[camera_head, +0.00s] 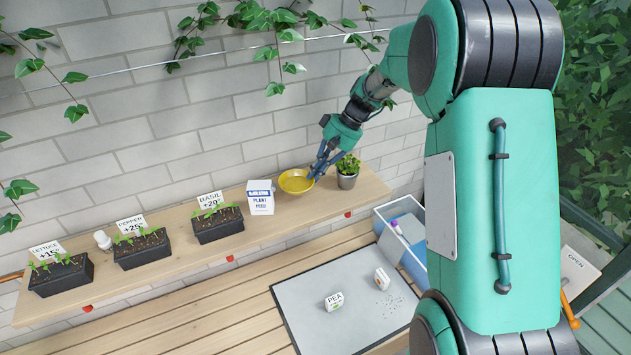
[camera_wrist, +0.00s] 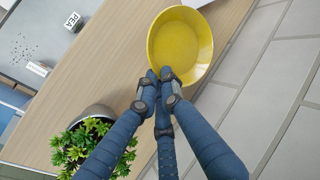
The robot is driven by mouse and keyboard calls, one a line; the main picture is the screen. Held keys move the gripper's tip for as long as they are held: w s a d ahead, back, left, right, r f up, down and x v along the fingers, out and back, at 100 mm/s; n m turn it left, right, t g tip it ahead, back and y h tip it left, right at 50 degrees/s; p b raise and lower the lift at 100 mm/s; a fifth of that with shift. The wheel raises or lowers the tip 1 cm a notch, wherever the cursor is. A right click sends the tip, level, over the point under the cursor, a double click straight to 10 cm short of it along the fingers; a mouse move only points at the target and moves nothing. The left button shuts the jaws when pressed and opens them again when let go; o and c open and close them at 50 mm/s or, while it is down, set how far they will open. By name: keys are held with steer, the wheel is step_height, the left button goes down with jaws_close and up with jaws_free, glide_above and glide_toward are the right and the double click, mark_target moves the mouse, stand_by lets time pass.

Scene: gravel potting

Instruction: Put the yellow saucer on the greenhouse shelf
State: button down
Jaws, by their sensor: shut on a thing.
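The yellow saucer (camera_head: 296,181) is at the wooden shelf (camera_head: 228,254), between the plant feed box and the potted plant. It also shows in the wrist view (camera_wrist: 182,42) as a round shallow dish. My gripper (camera_head: 318,172) is shut on the saucer's near rim, and its blue fingers (camera_wrist: 163,80) meet at that rim in the wrist view. The saucer looks nearly level, over or on the shelf. I cannot tell whether its underside touches the wood.
A plant feed box (camera_head: 260,197) stands just left of the saucer, and a potted plant (camera_head: 347,172) just right, close to my fingers. Planters of basil (camera_head: 217,225), pepper (camera_head: 142,249) and lettuce (camera_head: 61,275) stand farther left. A grey mat (camera_head: 300,290) with seed packets lies below.

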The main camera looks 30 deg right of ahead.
mark_target(316, 189)
steer(key=shift+w+f, duration=0.15)
steer(key=shift+f, duration=1.65)
steer(key=shift+f, duration=0.1)
steer(key=c, duration=2.2)
jaws_free()
steer(key=v, duration=1.2)
steer(key=shift+d, duration=0.1)
